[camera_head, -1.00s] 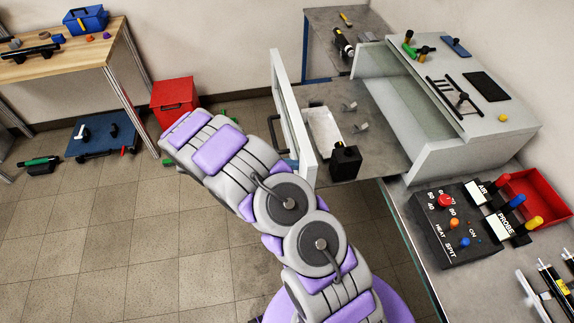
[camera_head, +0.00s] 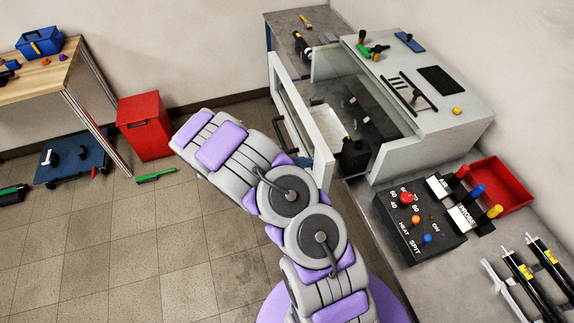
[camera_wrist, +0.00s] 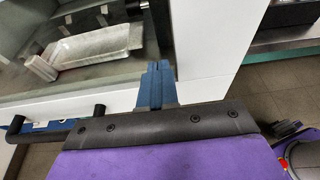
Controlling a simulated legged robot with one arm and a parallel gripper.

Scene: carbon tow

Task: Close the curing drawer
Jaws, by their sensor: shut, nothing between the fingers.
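The curing drawer's white front panel (camera_head: 308,130) stands apart from the white cabinet (camera_head: 425,115), so the drawer is partly open. A dark bar handle (camera_head: 287,138) sits on the panel's outer side. Inside are a pale tray (camera_head: 328,122) and a black object (camera_head: 355,158). In the wrist view, my gripper's blue fingers (camera_wrist: 158,68) are shut and empty at the white panel (camera_wrist: 100,98), right of the handle (camera_wrist: 65,132). I cannot tell if they touch it. In the head view my arm hides the gripper.
A black control box (camera_head: 412,225) and a red bin (camera_head: 500,185) stand on the bench at the right.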

